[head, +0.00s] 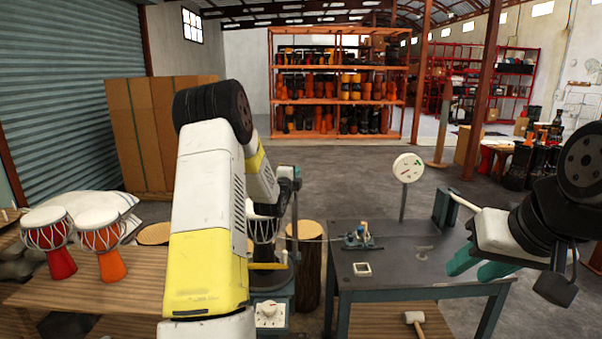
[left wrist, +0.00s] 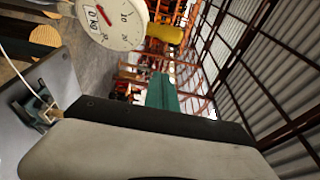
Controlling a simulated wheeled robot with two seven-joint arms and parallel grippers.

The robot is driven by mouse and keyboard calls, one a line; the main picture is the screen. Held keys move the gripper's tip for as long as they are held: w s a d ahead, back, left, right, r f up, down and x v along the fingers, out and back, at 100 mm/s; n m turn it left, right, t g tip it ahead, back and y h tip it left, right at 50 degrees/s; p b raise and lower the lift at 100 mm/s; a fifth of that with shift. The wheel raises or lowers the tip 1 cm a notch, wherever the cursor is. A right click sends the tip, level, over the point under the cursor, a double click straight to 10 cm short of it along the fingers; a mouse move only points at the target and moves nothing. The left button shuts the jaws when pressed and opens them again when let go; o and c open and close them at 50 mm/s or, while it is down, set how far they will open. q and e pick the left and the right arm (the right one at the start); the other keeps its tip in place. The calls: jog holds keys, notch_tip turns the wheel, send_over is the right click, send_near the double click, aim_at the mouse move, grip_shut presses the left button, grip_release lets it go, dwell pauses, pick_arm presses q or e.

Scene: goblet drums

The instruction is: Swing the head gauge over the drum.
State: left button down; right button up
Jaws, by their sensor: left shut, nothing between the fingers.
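A white roped drum (head: 261,228) stands behind my left arm, which hides much of it. A slim upright post (head: 294,220) stands close beside it, with a small pale part (head: 284,257) low on it; I cannot tell whether this is the head gauge. My left arm reaches forward, and in the head view its gripper is mostly hidden near the post top. In the left wrist view the teal fingers (left wrist: 162,95) are together, with nothing seen between them. My right gripper (head: 479,266) is open and empty over the right side of the dark table.
A round dial (head: 408,168) rises on a stalk behind the dark table (head: 400,275); a kg dial (left wrist: 112,20) shows in the left wrist view. A control box (head: 269,313) sits by the drum. Two drums (head: 100,240) stand left. A mallet (head: 413,319) lies below.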

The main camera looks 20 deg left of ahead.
pick_arm(q)
jog(key=shift+w+a, duration=0.15)
jog(key=shift+a, duration=0.85)
jog(key=shift+w+a, duration=0.1)
jog(key=shift+a, duration=0.85)
jog(key=shift+a, duration=2.3)
